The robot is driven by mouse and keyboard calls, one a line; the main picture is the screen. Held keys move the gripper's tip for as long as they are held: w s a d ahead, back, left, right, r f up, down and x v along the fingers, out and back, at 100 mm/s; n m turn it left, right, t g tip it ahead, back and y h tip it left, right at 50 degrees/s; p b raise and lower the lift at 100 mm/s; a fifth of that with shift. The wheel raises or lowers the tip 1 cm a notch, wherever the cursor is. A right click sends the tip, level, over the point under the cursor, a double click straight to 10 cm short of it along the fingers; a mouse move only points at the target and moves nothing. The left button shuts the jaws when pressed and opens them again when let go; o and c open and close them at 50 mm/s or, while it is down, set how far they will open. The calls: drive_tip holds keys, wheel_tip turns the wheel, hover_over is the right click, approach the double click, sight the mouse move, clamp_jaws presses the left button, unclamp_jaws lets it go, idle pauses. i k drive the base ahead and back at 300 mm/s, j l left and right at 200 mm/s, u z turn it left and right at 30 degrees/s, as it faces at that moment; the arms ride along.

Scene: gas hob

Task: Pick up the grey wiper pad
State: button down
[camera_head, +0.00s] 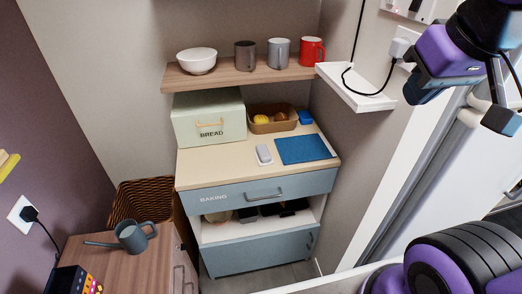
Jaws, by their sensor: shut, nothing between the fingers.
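A small pale grey pad (264,154) with rounded ends lies flat on the light wooden top of the drawer cabinet (215,174). It is the only thing here that fits the grey wiper pad. It lies just left of a blue cloth or mat (303,149), close beside it. My gripper (425,92) is at the upper right, in front of the wall and far from the pad. Its jaws are shut and it holds nothing. The pad is in full view.
A bread bin (208,118), a basket with food (272,119) and a blue item (305,118) stand behind the pad. A shelf (240,77) with a bowl and mugs hangs above. A white ledge (355,90) juts out at right. The cabinet's front strip is clear.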

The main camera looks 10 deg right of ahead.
sight(263, 155)
drive_tip(key=z, duration=1.25)
drive_tip(key=i+u, duration=0.1)
drive_tip(key=k+u, duration=0.1)
drive_tip(key=u, duration=1.2)
drive_tip(key=i+l+u, duration=0.1)
drive_tip(key=l+u, duration=0.2)
drive_tip(key=l, duration=0.3)
drive_tip(key=l+u, duration=0.25)
drive_tip(key=l, duration=0.3)
